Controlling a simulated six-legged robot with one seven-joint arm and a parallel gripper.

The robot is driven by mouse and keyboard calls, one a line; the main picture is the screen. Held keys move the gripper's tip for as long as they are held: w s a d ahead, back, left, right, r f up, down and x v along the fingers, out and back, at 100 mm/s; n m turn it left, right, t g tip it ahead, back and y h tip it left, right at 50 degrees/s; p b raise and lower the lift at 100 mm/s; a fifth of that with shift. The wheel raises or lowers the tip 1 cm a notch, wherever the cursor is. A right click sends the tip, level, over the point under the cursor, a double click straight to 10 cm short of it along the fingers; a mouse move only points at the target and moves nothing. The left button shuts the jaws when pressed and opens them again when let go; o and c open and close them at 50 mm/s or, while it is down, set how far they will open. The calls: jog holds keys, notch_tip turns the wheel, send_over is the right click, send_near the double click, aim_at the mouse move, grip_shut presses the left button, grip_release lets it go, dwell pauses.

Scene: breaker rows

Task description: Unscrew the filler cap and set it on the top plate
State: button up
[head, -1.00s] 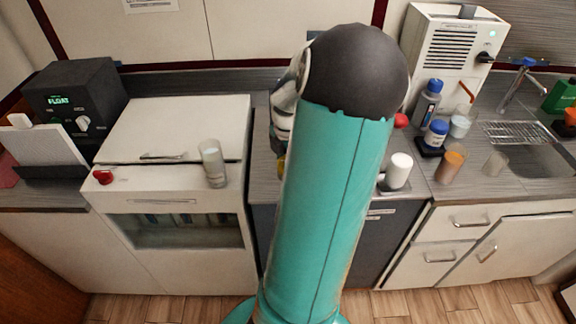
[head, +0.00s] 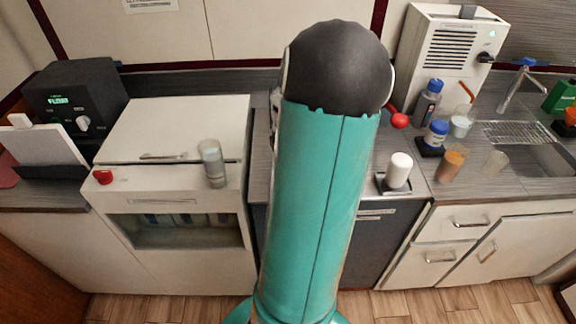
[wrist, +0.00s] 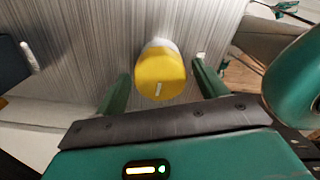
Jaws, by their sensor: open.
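The filler cap seems to be the round yellow cap (wrist: 160,76) with a short white mark on its face, in the wrist view. A pale body shows just behind it, against a grey streaked surface (wrist: 95,45). My gripper (wrist: 160,84) is open, with one green finger on each side of the cap. I see gaps between cap and fingers; depth is hard to judge. In the head view my arm hides the cap and my gripper. I cannot tell for certain which surface is the top plate.
Left of my arm is a white cabinet (head: 185,120) with a clear cup (head: 212,163) and a red knob (head: 103,177). To the right are a white cylinder (head: 399,170), a red ball-shaped object (head: 399,120), blue-capped bottles (head: 428,100) and a sink (head: 540,158).

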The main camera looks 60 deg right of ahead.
jog(key=m, duration=1.4)
jog(key=c, duration=0.8)
jog(key=n, duration=0.4)
jog(key=shift+c, duration=0.2)
jog(key=n, duration=0.4)
jog(key=shift+r, duration=0.1)
jog(key=shift+r, duration=2.4)
